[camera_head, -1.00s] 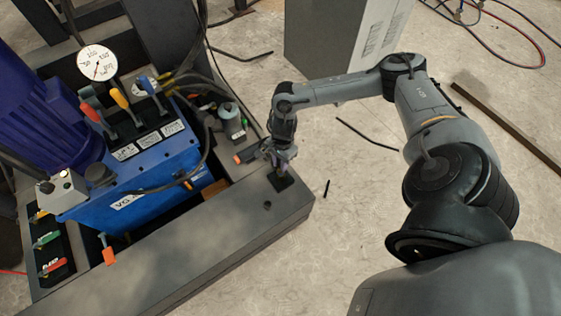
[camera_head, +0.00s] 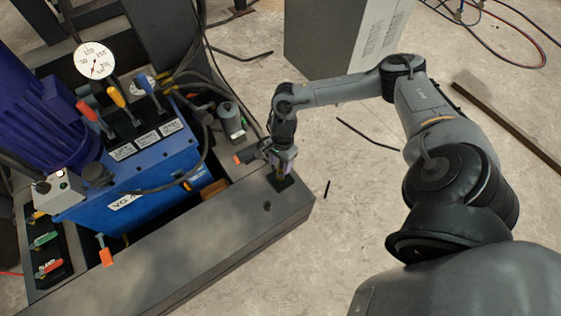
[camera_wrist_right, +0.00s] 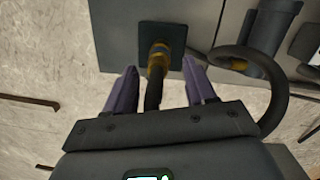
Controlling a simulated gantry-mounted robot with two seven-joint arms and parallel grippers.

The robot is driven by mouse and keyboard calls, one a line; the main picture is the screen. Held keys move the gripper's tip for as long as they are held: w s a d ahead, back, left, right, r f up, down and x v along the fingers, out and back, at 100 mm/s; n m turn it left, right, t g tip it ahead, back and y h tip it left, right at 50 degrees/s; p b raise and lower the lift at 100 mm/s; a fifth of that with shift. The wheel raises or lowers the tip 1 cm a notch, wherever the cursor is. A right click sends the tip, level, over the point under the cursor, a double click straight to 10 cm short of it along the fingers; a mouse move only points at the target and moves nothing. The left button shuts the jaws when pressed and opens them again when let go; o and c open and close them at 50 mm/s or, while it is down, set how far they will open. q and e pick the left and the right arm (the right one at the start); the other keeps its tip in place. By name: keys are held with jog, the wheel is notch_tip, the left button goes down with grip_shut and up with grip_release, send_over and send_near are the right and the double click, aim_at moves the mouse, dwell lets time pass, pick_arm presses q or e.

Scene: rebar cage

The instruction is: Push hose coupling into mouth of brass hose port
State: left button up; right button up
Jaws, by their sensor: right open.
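My right gripper (camera_head: 284,171) is at the right end of the dark steel beam, low over a small dark plate (camera_head: 284,182). In the right wrist view, the gripper's two purple fingers (camera_wrist_right: 160,87) are open, one on each side of a black hose (camera_wrist_right: 152,97). A brass fitting (camera_wrist_right: 158,60) sits at the end of the hose, against the square dark plate (camera_wrist_right: 177,32). The fingers do not appear to touch the hose. I cannot tell coupling from port within the brass, nor how deep the coupling sits. My left gripper is out of view.
The blue hydraulic unit (camera_head: 135,195) with levers and a round gauge (camera_head: 95,60) stands left of the gripper. The beam (camera_head: 200,250) runs along the front. A grey cabinet (camera_head: 335,40) stands behind. A black hose loop (camera_wrist_right: 280,95) curves close to the right finger.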

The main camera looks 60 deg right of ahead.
jog(key=shift+s+f, duration=0.1)
jog(key=shift+r+p, duration=0.3)
jog(key=shift+r, duration=0.2)
notch_tip(320, 180, up, 10)
jog(key=d+p, duration=0.1)
jog(key=p, duration=0.3)
jog(key=shift+d+p, duration=0.25)
jog(key=shift+p, duration=0.1)
